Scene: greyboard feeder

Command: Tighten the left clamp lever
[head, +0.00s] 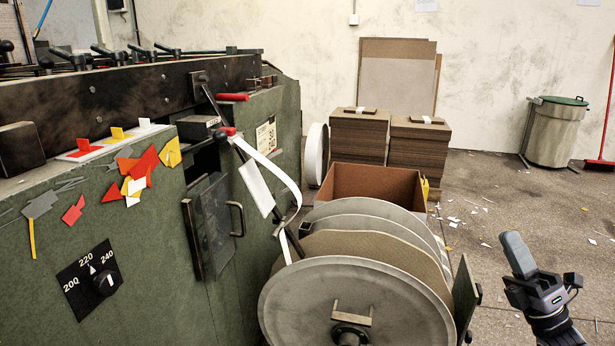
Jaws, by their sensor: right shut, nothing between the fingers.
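Several black clamp-like levers stand in a row along the top of the green machine (170,240), one of them a black lever (105,52) near the left. Two red-handled levers also show on the machine's right part: an upper red handle (232,97) and a lower red handle (226,131). I cannot tell which of these is the left clamp lever. My right gripper (516,250) is shut and empty at the lower right, over the floor and well apart from the machine. My left gripper is out of view.
Large reel discs (355,305) stand in front of the machine's right end, with a white strip (272,170) running toward them. Behind are a brown box (370,185), board stacks (358,135) and a bin (556,135). Scraps litter the open floor at right.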

